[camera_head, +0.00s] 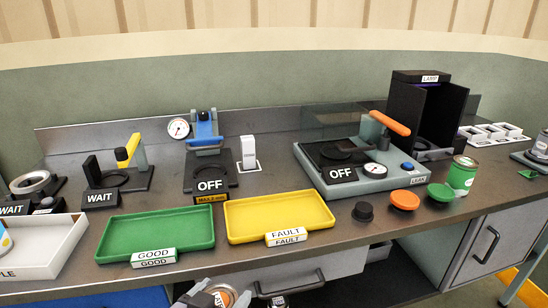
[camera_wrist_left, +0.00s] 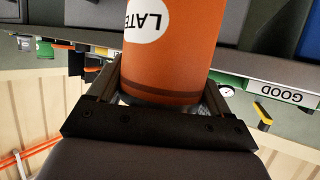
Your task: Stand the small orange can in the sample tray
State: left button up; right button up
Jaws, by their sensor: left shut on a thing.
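An orange can (camera_wrist_left: 185,60) with a white round label reading "LATE" fills the top middle of the left wrist view. My left gripper (camera_wrist_left: 163,92) is shut on it, one finger on each side. In the head view the gripper (camera_head: 222,300) and the can (camera_head: 226,292) show only partly at the bottom edge, in front of the bench. The white sample tray (camera_head: 62,240) is at the left of the bench, cut off by the picture edge. A blue and yellow can (camera_head: 4,242) is partly visible in it. The right gripper is not identifiable.
A green GOOD tray (camera_head: 120,229) and a yellow FAULT tray (camera_head: 245,222) lie right of the sample tray. Behind stand black fixtures (camera_head: 205,170). A grey leak tester (camera_head: 385,183), loose lids (camera_head: 403,200) and a green can (camera_head: 461,175) are farther right.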

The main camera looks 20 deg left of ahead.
aim_at(49, 249)
jog(key=k+j, duration=0.15)
jog(key=j, duration=0.2)
jog(key=k+j, duration=0.15)
jog(key=j, duration=0.2)
jog(key=k+j, duration=0.1)
jog(key=j, duration=0.3)
jog(key=k+j, duration=0.15)
jog(key=j, duration=0.2)
jog(key=k+j, duration=0.15)
jog(key=j, duration=0.2)
jog(key=k+j, duration=0.15)
jog(key=j, duration=0.2)
jog(key=i+l, duration=0.25)
jog(key=i, duration=0.2)
